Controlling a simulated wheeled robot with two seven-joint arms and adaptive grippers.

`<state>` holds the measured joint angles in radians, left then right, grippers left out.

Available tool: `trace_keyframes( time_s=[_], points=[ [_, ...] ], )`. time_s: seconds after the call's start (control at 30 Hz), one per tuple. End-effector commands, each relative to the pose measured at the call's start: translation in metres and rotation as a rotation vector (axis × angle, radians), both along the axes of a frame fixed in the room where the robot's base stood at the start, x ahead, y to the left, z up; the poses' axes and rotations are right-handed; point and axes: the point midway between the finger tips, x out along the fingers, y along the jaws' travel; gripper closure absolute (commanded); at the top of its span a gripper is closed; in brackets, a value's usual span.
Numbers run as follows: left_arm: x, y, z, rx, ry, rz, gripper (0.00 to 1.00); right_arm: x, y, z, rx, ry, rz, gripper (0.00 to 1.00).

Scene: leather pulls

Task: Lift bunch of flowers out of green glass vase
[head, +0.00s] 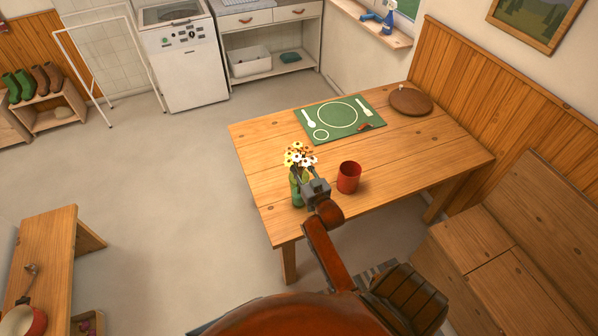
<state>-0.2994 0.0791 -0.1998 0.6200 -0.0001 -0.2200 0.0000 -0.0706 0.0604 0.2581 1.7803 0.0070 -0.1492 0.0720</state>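The bunch of flowers (297,154), with white, yellow and orange blooms, stands in the green glass vase (297,198) near the front left edge of the wooden table (262,163). My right gripper (304,172) reaches in from the lower right, with its fingers at the stems just below the blooms and above the vase mouth. Its body covers part of the vase's right side. The fingers are too small and overlapped to tell whether they are open or shut on the stems. My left gripper is not in view.
A red cup (348,177) stands close to the right of my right gripper. A green placemat (373,107) and a round brown board (411,101) lie farther back on the table. A wooden corner bench (480,240) is at the right. Open floor lies left of the table.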

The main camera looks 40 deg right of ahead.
Motion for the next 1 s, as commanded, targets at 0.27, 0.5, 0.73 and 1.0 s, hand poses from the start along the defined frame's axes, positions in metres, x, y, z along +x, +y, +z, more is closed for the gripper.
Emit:
trace_keyframes(
  time_s=[0.27, 0.5, 0.73, 1.0],
  points=[
    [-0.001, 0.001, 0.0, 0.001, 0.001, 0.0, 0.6, 0.0, 0.0, 0.001, -0.001, -0.002, 0.0, 0.99],
    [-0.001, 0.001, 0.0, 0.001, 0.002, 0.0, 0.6, 0.0, 0.0, 0.007, -0.002, -0.002, 0.0, 0.99],
    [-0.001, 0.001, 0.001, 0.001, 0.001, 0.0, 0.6, 0.001, 0.0, 0.048, -0.002, -0.007, 0.001, 0.99],
    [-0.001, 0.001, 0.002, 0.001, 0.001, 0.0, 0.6, 0.0, 0.0, 0.091, -0.002, -0.003, 0.0, 0.99]
  ],
)
